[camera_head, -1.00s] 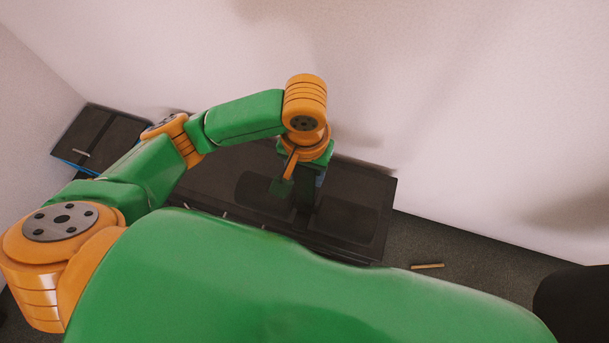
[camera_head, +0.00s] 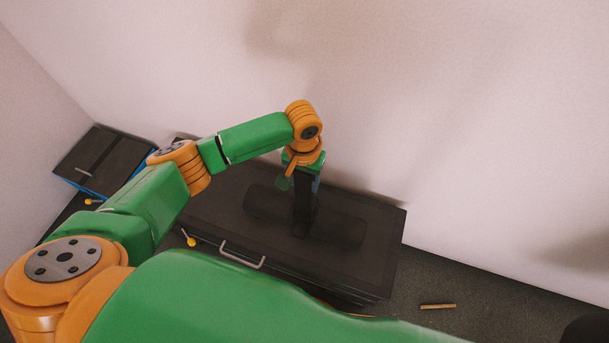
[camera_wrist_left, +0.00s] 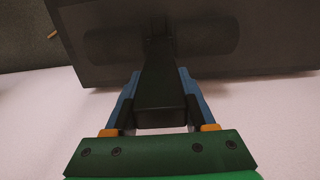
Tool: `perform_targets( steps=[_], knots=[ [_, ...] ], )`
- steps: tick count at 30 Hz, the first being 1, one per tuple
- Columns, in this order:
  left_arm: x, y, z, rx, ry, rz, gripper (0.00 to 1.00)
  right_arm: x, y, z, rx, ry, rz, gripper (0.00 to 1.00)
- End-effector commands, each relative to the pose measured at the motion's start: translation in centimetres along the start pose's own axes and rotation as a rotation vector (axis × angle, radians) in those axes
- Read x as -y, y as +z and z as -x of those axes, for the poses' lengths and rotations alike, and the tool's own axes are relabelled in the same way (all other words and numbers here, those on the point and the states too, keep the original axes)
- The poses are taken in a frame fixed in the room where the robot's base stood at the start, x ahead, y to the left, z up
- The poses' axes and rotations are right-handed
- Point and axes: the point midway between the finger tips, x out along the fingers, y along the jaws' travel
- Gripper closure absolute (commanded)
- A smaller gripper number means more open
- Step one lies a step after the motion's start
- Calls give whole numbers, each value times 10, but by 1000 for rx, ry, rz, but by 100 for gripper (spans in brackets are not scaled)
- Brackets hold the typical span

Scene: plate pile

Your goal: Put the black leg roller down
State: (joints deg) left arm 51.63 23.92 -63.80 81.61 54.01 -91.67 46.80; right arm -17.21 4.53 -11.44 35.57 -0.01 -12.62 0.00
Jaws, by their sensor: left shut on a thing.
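The black leg roller is a dark padded bar (camera_head: 335,226) lying level, with a black upright stem (camera_head: 303,205) rising from its middle. My left gripper (camera_head: 302,178) points down and is shut on the stem. In the left wrist view the gripper (camera_wrist_left: 161,98) has its blue fingers on both sides of the stem, and the padded bar (camera_wrist_left: 212,36) lies beyond it. The roller is over the top of a dark cabinet (camera_head: 375,213). I cannot tell whether it touches that top. My right gripper is not in view.
The cabinet has a metal handle (camera_head: 242,256) and a yellow-headed key (camera_head: 191,241) on its front. Another dark cabinet (camera_head: 95,150) stands in the left corner. A pale wall (camera_head: 480,120) is close behind. A small wooden stick (camera_head: 438,306) lies on the carpet.

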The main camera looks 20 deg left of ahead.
Motion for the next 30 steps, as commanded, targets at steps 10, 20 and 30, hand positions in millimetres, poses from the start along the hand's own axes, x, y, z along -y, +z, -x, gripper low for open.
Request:
perform_targets(
  steps=[10,20,30],
  knots=[
    [0,0,-2,-1,1,0,42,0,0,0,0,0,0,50],
    [0,0,-2,-1,1,0,15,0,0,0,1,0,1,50],
    [-1,-1,65,-6,4,-1,15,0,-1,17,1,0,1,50]
  ],
)
